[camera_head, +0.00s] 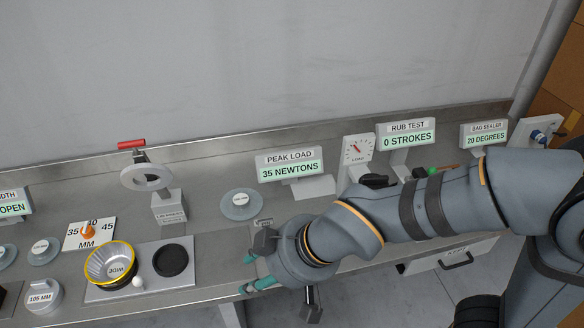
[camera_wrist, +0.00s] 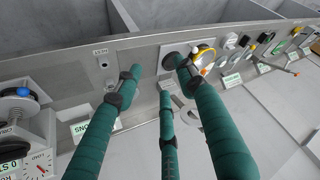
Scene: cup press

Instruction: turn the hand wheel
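A black hand wheel (camera_head: 376,181) stands beside the load dial (camera_head: 358,149), partly hidden behind my arm. In the wrist view, a dark round wheel (camera_wrist: 15,106) on a grey stand is at the left edge, partly cut off. My gripper (camera_head: 252,274) has teal fingers and is over the bench's front edge, well left of and nearer than the wheel. In the wrist view the fingers of my gripper (camera_wrist: 158,75) are spread apart with nothing between them. The gripper is not touching the wheel.
The peak load sign (camera_head: 290,165) stands behind my gripper. A yellow-rimmed cup (camera_head: 110,264), a black pad (camera_head: 171,260) and a press with a red handle (camera_head: 131,144) are to the left. A drawer (camera_head: 455,258) is below my arm. Open floor lies in front.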

